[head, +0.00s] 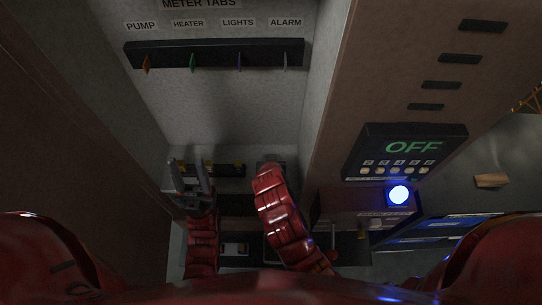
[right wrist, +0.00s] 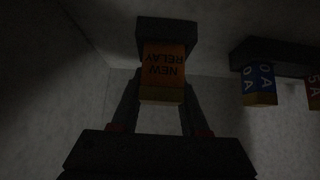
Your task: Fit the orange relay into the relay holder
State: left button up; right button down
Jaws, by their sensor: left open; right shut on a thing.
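In the right wrist view the orange relay (right wrist: 163,62), lettered "NEW RELAY" and seen upside down, stands between the two fingers of my right gripper (right wrist: 160,90). The gripper is shut on it. The relay's far end meets a dark block (right wrist: 167,34), which looks like the relay holder; I cannot tell how deep the relay sits in it. In the head view my red right arm hides the relay and most of that gripper. My left gripper (head: 188,168) is open and empty, in front of a dark rail (head: 225,171) low in the cabinet.
In the right wrist view a blue relay (right wrist: 260,82) and a red-orange one (right wrist: 313,92) hang from a dark rail to the right. In the head view a tab rail (head: 215,53) is above, with an "OFF" panel (head: 412,150) and lit button (head: 398,195) to the right. Cabinet walls stand close on both sides.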

jog(key=shift+f, duration=0.2)
jog(key=shift+f, duration=0.15)
jog(key=shift+f+b, duration=0.15)
jog(key=shift+b, duration=0.15)
jog(key=shift+c, duration=2.1)
grip_release()
jog(key=shift+r, duration=0.3)
